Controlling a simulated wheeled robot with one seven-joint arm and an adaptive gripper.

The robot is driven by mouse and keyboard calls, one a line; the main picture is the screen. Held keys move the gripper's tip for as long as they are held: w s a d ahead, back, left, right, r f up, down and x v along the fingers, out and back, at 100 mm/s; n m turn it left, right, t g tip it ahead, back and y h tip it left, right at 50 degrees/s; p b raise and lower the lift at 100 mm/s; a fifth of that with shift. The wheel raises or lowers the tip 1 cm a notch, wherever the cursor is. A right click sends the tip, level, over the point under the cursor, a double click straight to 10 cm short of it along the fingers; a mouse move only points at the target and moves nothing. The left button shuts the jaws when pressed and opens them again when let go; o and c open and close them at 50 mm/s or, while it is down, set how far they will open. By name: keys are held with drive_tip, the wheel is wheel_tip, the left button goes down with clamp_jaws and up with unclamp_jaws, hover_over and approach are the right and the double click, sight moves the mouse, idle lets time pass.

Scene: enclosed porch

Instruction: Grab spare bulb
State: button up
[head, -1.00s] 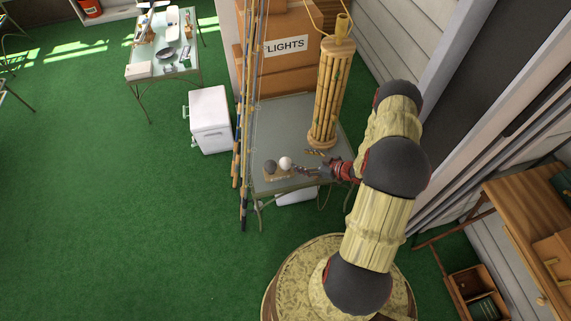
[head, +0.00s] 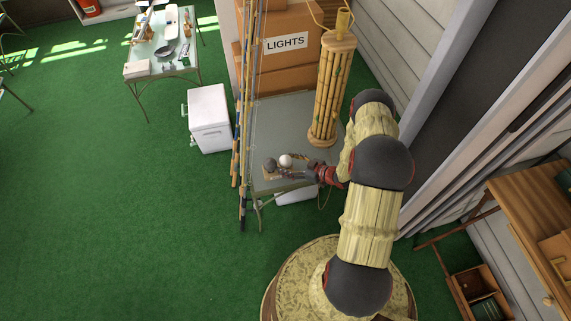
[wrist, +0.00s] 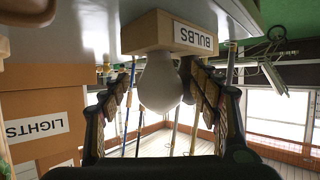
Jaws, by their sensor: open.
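A white bulb (head: 286,160) stands on a small wooden holder (head: 270,176) near the front left corner of the glass-topped table. A dark round bulb (head: 270,164) sits just left of it. In the upside-down wrist view, the white bulb (wrist: 160,82) hangs from the holder marked BULBS (wrist: 165,33), between the spread fingers of my gripper (wrist: 160,92). In the head view my gripper (head: 290,174) is open beside the white bulb. I cannot tell whether a finger touches it.
A tall bamboo lantern (head: 329,95) stands on the table (head: 295,112), behind my gripper. Cardboard boxes marked LIGHTS (head: 286,43) are stacked at the back. Upright rods (head: 245,130) line the table's left side. A white cabinet (head: 209,118) stands farther left, with open green floor beyond.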

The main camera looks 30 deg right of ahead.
drive_tip(key=c, duration=0.9)
drive_tip(key=shift+r, duration=0.15)
